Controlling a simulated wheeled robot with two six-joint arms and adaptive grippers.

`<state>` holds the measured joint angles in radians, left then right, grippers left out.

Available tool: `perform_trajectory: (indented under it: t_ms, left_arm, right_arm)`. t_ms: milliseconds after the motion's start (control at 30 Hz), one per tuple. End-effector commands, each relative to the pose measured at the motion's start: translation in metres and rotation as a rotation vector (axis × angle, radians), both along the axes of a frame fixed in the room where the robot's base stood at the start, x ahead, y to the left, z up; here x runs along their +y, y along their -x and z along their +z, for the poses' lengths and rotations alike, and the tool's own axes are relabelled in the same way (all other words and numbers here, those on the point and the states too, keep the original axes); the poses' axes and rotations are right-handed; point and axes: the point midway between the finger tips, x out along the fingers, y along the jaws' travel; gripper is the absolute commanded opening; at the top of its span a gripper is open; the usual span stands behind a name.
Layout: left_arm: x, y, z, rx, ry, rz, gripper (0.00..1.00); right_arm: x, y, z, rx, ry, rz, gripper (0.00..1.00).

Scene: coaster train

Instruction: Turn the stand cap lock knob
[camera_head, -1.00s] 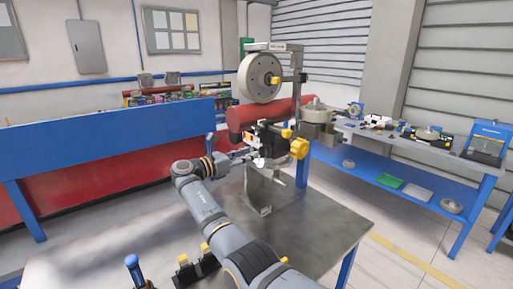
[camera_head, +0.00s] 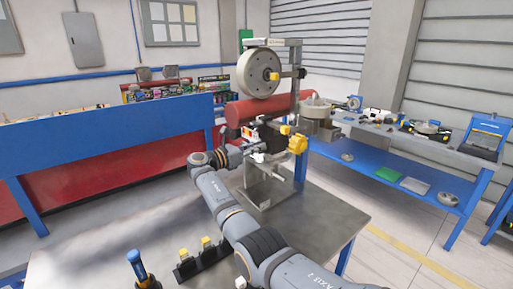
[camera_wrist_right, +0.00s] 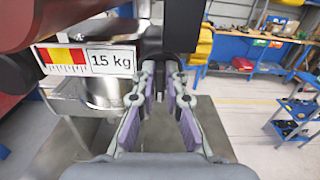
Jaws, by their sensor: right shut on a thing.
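The stand (camera_head: 266,190) rises from the grey table with a pale wheel (camera_head: 256,72), a red cylinder (camera_head: 259,110) and a large yellow lobed knob (camera_head: 297,144) on its right side. A smaller yellow knob (camera_head: 285,130) sits just left of it. I cannot tell which part is the stand cap lock knob. My right gripper (camera_head: 248,152) is at the stand, left of the large yellow knob. In the right wrist view its fingers (camera_wrist_right: 158,78) close around a dark part (camera_wrist_right: 158,65) of the stand, beside a "15 kg" label (camera_wrist_right: 111,61). What they grip is mostly hidden.
A grey table (camera_head: 325,217) carries the stand, a blue-handled tool (camera_head: 136,259) and a black holder with yellow-topped items (camera_head: 196,257) at the front. A blue workbench (camera_head: 110,140) stands at left, a blue shelf table (camera_head: 400,150) at right.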

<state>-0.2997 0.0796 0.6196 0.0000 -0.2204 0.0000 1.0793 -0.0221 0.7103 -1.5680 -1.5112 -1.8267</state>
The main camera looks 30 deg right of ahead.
Motion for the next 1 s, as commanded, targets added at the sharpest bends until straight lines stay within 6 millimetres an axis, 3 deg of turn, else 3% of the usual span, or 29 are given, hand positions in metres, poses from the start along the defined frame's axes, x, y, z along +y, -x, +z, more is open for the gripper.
perform_trajectory:
  t_ms: [467, 1000]
  left_arm:
    - [0.000, 0.000, -0.013, 0.000, 0.000, 0.000, 0.40]
    - [0.000, 0.000, -0.057, 0.000, 0.000, 0.000, 0.40]
  right_arm:
    - [0.000, 0.001, -0.003, -0.138, -0.011, 0.000, 0.00]
    - [-0.001, 0.007, -0.006, -0.632, -0.050, 0.000, 0.00]
